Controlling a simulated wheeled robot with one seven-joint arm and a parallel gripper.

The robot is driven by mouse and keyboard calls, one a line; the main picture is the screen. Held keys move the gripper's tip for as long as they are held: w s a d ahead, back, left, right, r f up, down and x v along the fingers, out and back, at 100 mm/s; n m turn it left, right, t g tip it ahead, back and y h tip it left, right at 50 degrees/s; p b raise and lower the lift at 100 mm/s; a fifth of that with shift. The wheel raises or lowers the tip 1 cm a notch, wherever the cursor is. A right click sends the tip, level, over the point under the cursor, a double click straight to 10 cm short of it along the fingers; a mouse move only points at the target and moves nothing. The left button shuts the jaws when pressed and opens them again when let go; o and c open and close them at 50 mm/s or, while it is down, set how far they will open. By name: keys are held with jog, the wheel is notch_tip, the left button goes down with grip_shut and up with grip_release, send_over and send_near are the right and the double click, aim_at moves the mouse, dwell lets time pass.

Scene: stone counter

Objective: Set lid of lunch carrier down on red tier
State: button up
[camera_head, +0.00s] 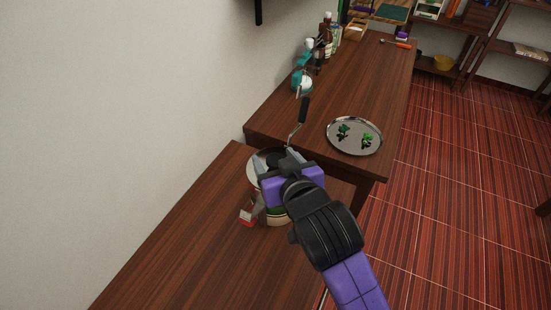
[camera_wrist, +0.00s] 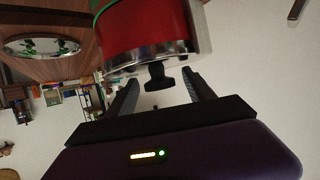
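The lid (camera_wrist: 150,56) is a silver disc with a black knob (camera_wrist: 158,77). In the wrist view it lies against the end of the red tier (camera_wrist: 142,28), with no clear gap seen between them. A green band shows beyond the red. My gripper (camera_wrist: 160,84) has its two fingers apart, one on each side of the knob, with space between knob and fingers. In the head view my gripper (camera_head: 279,160) is over the lunch carrier stack (camera_head: 277,215) and hides most of it.
A small red and white item (camera_head: 247,217) is beside the stack on the near wooden table (camera_head: 190,250). A round metal tray (camera_head: 354,149) with green pieces is on the farther table, near a black-handled tool (camera_head: 303,110). Bottles (camera_head: 326,35) stand along the wall.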

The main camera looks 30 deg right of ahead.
jog(key=v, duration=0.8)
jog(key=shift+p, duration=0.4)
jog(key=shift+w+f, duration=0.1)
